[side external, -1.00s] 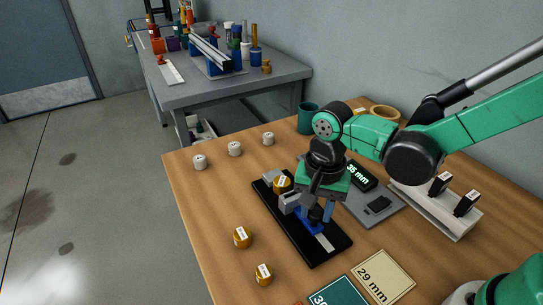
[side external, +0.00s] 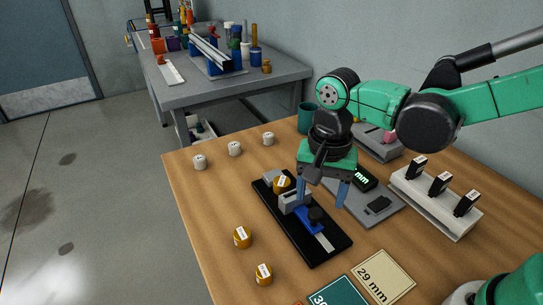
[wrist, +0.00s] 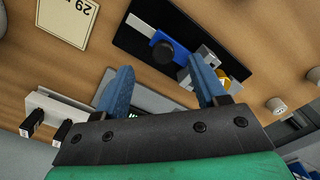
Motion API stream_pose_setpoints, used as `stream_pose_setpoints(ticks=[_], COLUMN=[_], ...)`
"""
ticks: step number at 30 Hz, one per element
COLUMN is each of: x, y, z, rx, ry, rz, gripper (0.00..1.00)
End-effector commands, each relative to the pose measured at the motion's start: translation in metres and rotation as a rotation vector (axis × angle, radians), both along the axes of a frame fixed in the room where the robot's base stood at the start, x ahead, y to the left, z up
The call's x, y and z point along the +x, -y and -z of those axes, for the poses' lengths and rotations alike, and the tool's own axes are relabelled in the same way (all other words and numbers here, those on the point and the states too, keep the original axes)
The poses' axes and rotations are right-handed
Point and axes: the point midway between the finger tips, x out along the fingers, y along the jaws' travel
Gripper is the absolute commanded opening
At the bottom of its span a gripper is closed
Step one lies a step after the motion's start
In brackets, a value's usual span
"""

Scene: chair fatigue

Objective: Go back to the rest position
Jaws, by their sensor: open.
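My gripper (side external: 323,198) is open and empty, with its two blue fingers spread, above the black fixture (side external: 328,252) on the wooden table. The fixture holds a blue slide with a black knob (side external: 315,214), a grey block and a gold labelled cylinder (side external: 282,183). In the wrist view the open fingers (wrist: 160,75) frame bare table, with the fixture (wrist: 140,45) and its blue slide (wrist: 172,45) beyond them. Nothing is between the fingers. My arm stays bent over the table.
A grey gauge plate with a display (side external: 366,178), partly hidden by my gripper, lies beside the fixture. A pale rack (side external: 437,203) holds black pieces. Gold cylinders (side external: 242,237), white cylinders (side external: 234,149) and a 29 mm card (side external: 384,277) lie around. A teal cup (side external: 306,118) stands at the back.

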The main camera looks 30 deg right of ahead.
Motion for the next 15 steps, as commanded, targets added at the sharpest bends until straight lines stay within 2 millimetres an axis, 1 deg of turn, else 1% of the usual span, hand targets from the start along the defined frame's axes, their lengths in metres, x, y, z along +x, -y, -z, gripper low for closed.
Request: stream_pose_setpoints(ticks=[1, 5, 15], x=[-0.0005, -0.0007, -0.0006], y=[0.0001, 0.0001, 0.0008], z=[-0.0047, -0.0119, -0.0134], rx=[0.000, 0.000, 0.001], ry=[0.000, 0.000, 0.003], rz=[0.000, 0.000, -0.004], gripper=[0.65, 0.65, 0.65])
